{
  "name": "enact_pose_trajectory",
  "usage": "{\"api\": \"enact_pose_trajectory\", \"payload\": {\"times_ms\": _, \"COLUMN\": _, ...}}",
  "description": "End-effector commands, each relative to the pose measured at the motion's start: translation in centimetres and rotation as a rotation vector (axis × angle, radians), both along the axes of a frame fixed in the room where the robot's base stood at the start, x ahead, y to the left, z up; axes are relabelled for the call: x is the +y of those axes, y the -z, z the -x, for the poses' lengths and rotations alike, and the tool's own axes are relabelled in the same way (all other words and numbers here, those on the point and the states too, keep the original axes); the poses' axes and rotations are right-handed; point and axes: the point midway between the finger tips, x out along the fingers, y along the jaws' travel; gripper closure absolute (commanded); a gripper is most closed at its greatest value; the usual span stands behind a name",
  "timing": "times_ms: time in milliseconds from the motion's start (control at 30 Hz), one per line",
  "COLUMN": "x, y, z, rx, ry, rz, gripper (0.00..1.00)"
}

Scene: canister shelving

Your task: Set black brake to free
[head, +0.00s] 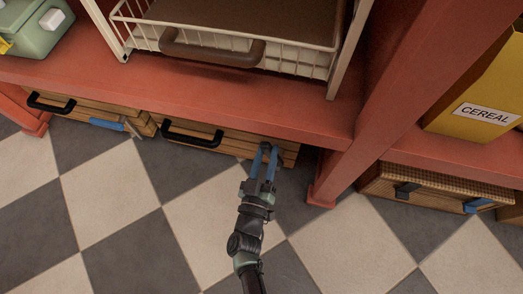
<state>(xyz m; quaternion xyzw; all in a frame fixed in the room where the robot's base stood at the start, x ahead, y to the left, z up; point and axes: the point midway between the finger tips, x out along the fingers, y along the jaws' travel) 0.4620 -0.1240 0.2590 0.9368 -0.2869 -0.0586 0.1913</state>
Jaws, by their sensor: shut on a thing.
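The middle wooden drawer or crate (230,146) sits low under the red shelf, with a long black handle (192,135) on its front. My gripper (266,150) reaches up to the right part of that front, its two blue fingers close together. It is shut on a small dark part there, which looks like the black brake; the fingers hide most of it, so its setting cannot be told. The left crate (75,107) has a black handle and a blue lever (107,124). The right wicker crate (430,186) has a black part (405,190) and a blue part (478,205).
The red shelf board (190,97) overhangs the crates, and a red post (370,120) stands right of my gripper. A white wire basket (235,55) with a brown handle stands above. A yellow cereal box (485,100) is at right. The checkered floor (150,220) in front is clear.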

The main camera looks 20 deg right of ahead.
Motion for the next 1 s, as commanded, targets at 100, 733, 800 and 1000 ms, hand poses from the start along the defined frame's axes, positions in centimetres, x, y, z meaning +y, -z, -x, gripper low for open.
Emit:
{"api": "enact_pose_trajectory", "payload": {"times_ms": 100, "x": -0.35, "y": -0.28, "z": 0.25, "rx": -0.040, "ry": 0.001, "rz": -0.058, "gripper": 1.00}}
{"api": "enact_pose_trajectory", "payload": {"times_ms": 733, "x": -0.95, "y": -0.45, "z": 0.57, "rx": -0.111, "ry": 0.001, "rz": -0.161, "gripper": 1.00}}
{"api": "enact_pose_trajectory", "payload": {"times_ms": 800, "x": -0.95, "y": -0.45, "z": 0.57, "rx": -0.109, "ry": 0.002, "rz": -0.160, "gripper": 1.00}}
{"api": "enact_pose_trajectory", "payload": {"times_ms": 1000, "x": -0.94, "y": -0.44, "z": 0.56, "rx": -0.109, "ry": 0.002, "rz": -0.159, "gripper": 0.53}}
